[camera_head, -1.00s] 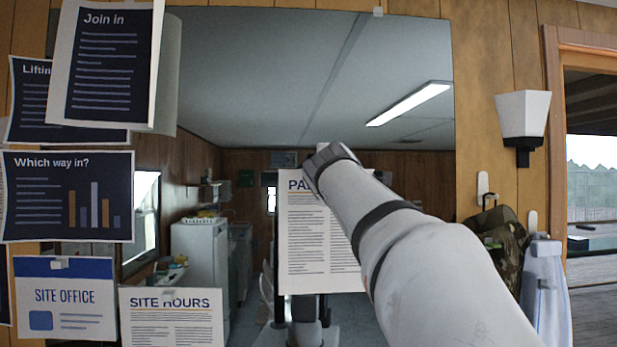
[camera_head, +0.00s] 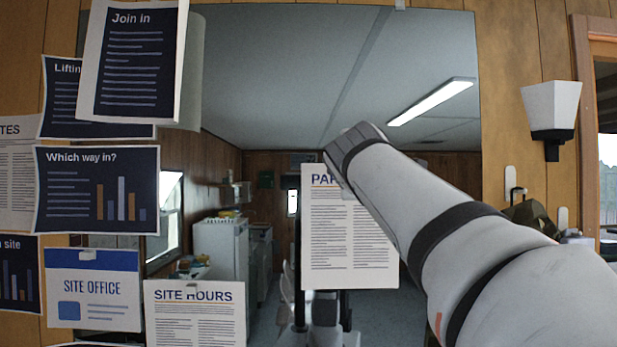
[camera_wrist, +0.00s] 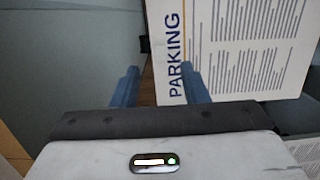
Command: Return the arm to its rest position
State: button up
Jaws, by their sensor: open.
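My arm (camera_head: 450,235) reaches from the lower right toward the wall, its wrist end in front of the upper right part of a white PARKING sheet (camera_head: 335,235). In the head view my gripper's fingers are hidden by the wrist.
Notices cover the left wall, among them Which way in? (camera_head: 97,190), SITE OFFICE (camera_head: 93,290) and SITE HOURS (camera_head: 195,315). A large mirror-like panel (camera_head: 270,75) shows a room behind the sheet. A wall lamp (camera_head: 551,105) hangs at the right, beside a doorway (camera_head: 607,140).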

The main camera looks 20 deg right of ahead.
jog(key=shift+v, duration=0.95)
notch_tip(320, 180, down, 17)
jog(key=s+a+m+g+y, duration=0.1)
jog(key=a+m+g+y, duration=0.2)
jog(key=m+g, duration=0.1)
jog(key=s+a+f+m+g+y, duration=0.1)
jog(key=s+a+f+m+g, duration=0.2)
jog(key=s+f, duration=0.3)
jog(key=s+a+f+m+g+y, duration=0.2)
jog(key=s+f, duration=0.5)
jog(key=f, duration=0.9)
jog(key=s+a+f+m+g+y, duration=0.1)
jog(key=s+a+f+m+g, duration=0.2)
jog(key=s+f, duration=0.3)
notch_tip(320, 180, down, 6)
jog(key=shift+s+a+r+m+g, duration=0.2)
jog(key=shift+a+m+g, duration=0.2)
jog(key=shift+m+g, duration=0.2)
